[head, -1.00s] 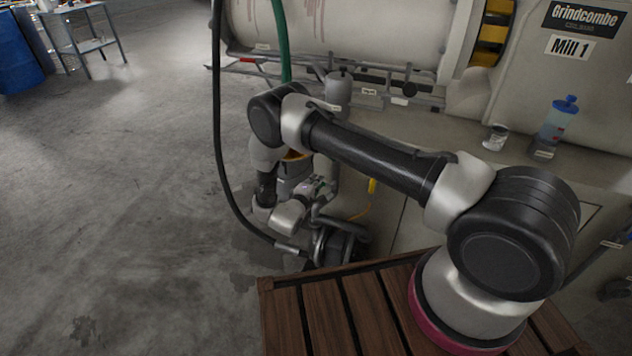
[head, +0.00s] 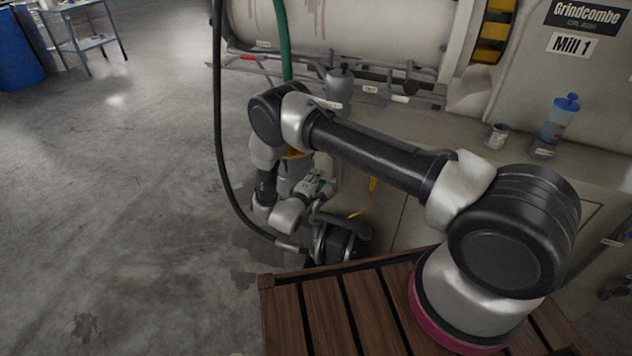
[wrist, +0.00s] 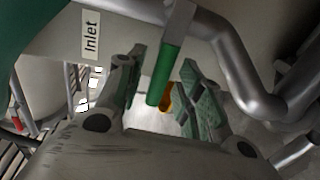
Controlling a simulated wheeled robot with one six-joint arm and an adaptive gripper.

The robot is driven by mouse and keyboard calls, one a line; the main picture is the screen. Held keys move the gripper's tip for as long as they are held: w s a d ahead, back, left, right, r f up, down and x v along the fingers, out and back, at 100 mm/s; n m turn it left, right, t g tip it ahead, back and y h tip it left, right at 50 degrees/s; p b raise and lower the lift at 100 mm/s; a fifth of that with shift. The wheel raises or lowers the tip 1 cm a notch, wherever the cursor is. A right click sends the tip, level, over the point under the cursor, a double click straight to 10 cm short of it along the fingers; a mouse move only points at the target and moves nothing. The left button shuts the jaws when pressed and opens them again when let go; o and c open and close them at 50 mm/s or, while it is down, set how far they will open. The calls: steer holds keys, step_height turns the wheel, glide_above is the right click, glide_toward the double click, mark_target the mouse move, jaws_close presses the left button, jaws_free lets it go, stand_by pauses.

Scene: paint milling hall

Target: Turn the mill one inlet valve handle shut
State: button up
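The inlet valve handle (wrist: 166,72) shows in the wrist view as a flat metal lever with a green grip, hanging down in the upper middle. My gripper (wrist: 163,58) is open, with one green-padded finger on each side of the green grip. Narrow gaps appear to remain between the pads and the grip; I cannot tell whether either finger touches it. A white "Inlet" label (wrist: 91,35) is at upper left. In the head view my gripper (head: 322,184) is low beside the mill, and I cannot make out the handle there.
A grey bent pipe (wrist: 235,70) runs close to the right of the handle. In the head view a black hose (head: 217,120) and a green hose (head: 282,40) hang near my arm. A cup (head: 497,136) and a bottle (head: 560,118) stand on the mill ledge.

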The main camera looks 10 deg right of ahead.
steer(key=shift+s, duration=0.1)
steer(key=v, duration=1.1)
steer(key=shift+s+a, duration=0.25)
steer(key=shift+s, duration=0.1)
steer(key=shift+r, duration=0.1)
